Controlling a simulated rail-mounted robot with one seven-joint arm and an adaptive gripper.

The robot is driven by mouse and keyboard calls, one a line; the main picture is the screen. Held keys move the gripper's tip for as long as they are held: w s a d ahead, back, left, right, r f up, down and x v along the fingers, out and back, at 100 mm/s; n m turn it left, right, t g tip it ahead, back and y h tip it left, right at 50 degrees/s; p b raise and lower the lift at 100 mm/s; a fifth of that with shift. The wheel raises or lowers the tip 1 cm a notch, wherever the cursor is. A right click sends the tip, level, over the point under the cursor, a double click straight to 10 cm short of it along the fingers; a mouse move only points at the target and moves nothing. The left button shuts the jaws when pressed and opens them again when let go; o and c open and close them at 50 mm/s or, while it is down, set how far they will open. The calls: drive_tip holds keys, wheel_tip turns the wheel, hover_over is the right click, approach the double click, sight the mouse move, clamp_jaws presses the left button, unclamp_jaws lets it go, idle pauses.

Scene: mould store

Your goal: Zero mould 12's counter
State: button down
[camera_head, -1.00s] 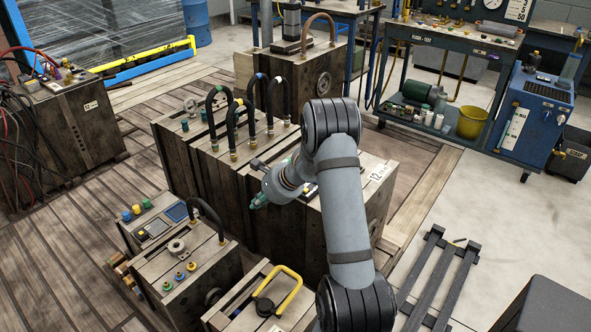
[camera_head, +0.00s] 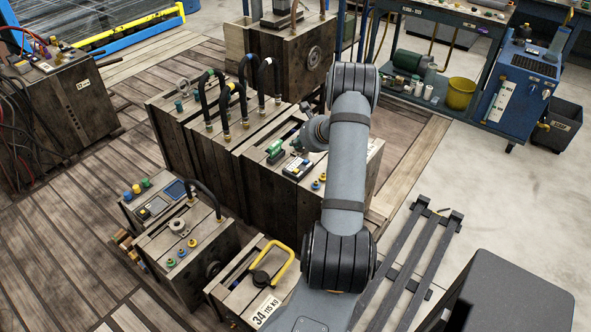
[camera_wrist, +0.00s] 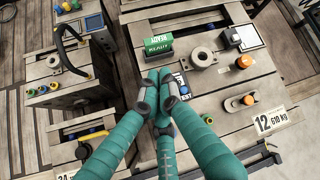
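Mould 12 is the wooden-sided block (camera_head: 285,210) in the middle of the head view, partly behind my arm. Its "12 610 kg" plate (camera_wrist: 272,122) shows at the lower right of the wrist view. My gripper (camera_wrist: 161,76) is over the mould's top, its green fingers together at the tips, with nothing seen between them. A small dark-and-white box (camera_head: 298,167) sits on the mould top. In the wrist view, a partly hidden blue-and-white panel (camera_wrist: 181,84) is just right of the fingertips. Another device with a screen (camera_wrist: 248,36) is beyond. I cannot tell which is the counter.
A green READY sign (camera_wrist: 159,44) stands just beyond the fingertips. A ring fitting (camera_wrist: 203,58) and orange knob (camera_wrist: 244,61) are to the right. Black hoses (camera_head: 227,98) rise at the mould's left. Mould 34 (camera_head: 232,288) stands in front.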

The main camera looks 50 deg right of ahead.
drive_tip(key=shift+f, duration=0.1)
drive_tip(key=b, duration=0.6)
hover_over(297, 172)
wheel_tip(297, 172, down, 8)
drive_tip(key=shift+w+r, duration=0.1)
drive_tip(key=shift+r, duration=0.15)
drive_tip(key=shift+f+b, duration=0.55)
drive_tip(key=shift+b, duration=0.2)
drive_tip(key=shift+f, duration=0.2)
drive_tip(key=shift+f+b, duration=0.25)
drive_tip(key=shift+b, duration=0.45)
drive_tip(key=shift+f+b, duration=0.4)
drive_tip(key=shift+b, duration=0.1)
idle(0.6)
drive_tip(key=shift+r, duration=0.15)
idle(0.3)
drive_tip(key=shift+r+p, duration=0.5)
drive_tip(key=shift+r, duration=0.2)
